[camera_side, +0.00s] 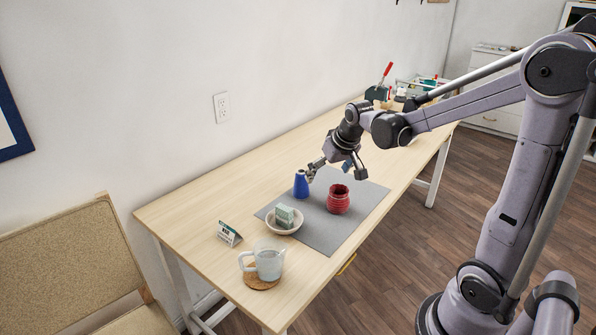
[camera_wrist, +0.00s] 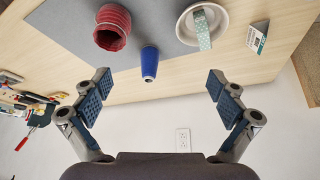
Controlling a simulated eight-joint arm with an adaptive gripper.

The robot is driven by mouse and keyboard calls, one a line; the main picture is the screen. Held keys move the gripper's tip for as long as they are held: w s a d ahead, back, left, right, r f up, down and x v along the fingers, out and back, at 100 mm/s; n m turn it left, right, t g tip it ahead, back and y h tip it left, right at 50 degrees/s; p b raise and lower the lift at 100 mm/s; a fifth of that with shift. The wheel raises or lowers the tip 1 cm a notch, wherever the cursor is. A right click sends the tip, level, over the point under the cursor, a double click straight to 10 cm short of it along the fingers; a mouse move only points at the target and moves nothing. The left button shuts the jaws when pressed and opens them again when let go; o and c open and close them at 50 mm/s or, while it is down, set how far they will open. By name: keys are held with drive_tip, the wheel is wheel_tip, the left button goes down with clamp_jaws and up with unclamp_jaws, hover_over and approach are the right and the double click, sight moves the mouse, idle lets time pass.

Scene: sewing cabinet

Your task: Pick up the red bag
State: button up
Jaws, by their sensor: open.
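The red item (camera_side: 338,199) is a round, ribbed, pot-like thing with an open top; I cannot tell that it is a bag. It stands on the grey mat (camera_side: 330,236) on the table. In the wrist view the red thing (camera_wrist: 112,27) is at the top left, seen towards its open mouth. My gripper (camera_side: 336,172) is open and empty above the mat, near the red thing and a blue tapered vase (camera_side: 301,185). In the wrist view my open fingers (camera_wrist: 160,84) are wide apart, with the blue vase (camera_wrist: 149,64) ahead between them.
Red-handled tools (camera_side: 387,72) stand at the far end.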

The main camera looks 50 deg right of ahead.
sight(341, 186)
drive_tip(key=w+d+f, duration=0.1)
drive_tip(key=d+f, duration=0.3)
drive_tip(key=w+d+f+m+g, duration=0.1)
drive_tip(key=d+f, duration=0.3)
drive_tip(key=d, duration=0.1)
drive_tip(key=w+d+f+m, duration=0.1)
drive_tip(key=d+f, duration=0.3)
drive_tip(key=shift+d+f, duration=0.15)
drive_tip(key=shift+f, duration=0.25)
drive_tip(key=shift+h, duration=0.3)
drive_tip(key=shift+a+x, duration=0.15)
drive_tip(key=shift+x, duration=1.15)
drive_tip(key=shift+a+x, duration=0.15)
drive_tip(key=shift+x, duration=1.2)
drive_tip(key=shift+f, duration=0.1)
drive_tip(key=shift+a, duration=0.1)
drive_tip(key=c, duration=1.2)
